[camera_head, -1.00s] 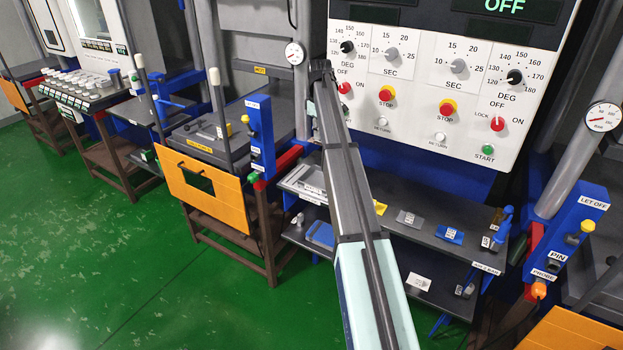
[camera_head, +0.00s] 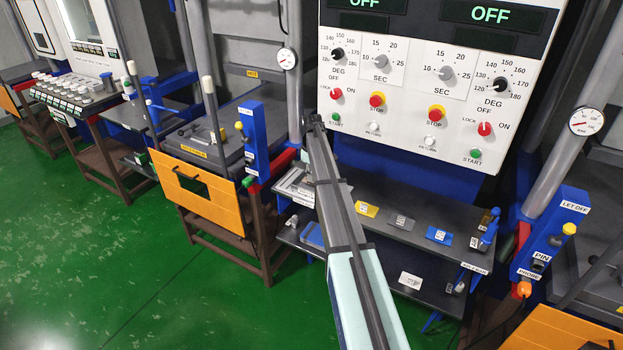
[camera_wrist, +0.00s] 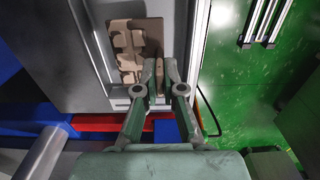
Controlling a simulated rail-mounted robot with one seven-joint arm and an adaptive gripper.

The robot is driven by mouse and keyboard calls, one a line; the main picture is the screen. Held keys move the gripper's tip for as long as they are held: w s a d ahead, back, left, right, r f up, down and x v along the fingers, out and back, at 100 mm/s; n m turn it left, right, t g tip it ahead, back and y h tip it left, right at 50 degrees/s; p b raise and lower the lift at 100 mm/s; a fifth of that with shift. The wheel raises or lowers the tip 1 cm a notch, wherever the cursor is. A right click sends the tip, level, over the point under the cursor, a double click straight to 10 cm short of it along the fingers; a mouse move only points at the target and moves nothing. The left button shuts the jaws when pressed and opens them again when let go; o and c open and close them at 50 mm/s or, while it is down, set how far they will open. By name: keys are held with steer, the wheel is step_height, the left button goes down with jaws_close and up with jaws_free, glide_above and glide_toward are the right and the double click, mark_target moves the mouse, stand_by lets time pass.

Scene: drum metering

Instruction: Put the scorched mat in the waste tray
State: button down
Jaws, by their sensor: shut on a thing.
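In the wrist view my gripper (camera_wrist: 163,68) is shut on a brown, blocky-surfaced piece (camera_wrist: 128,40), which looks like the scorched mat. Its fingertips meet at the near right edge of the piece, and they hide part of it. The piece lies over or just above a pale grey surface (camera_wrist: 175,22); I cannot tell whether it touches. In the head view my arm hides the gripper and the mat. I cannot identify the waste tray with certainty; a blue tray (camera_head: 312,234) sits on the lower shelf.
A white control panel (camera_head: 430,90) stands behind the dark shelf (camera_head: 400,225), which carries small labelled items. An orange-fronted press (camera_head: 195,195) stands to the left, with a blue post (camera_head: 250,140) beside it. Another blue post (camera_head: 550,232) is at the right. Green floor (camera_head: 80,250) is open at left.

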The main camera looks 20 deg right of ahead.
steer(key=shift+f, duration=1.15)
steer(key=shift+f, duration=0.1)
steer(key=c, duration=1.3)
jaws_free()
step_height(320, 180, up, 12)
steer(key=b, duration=0.3)
steer(key=shift+b, duration=0.35)
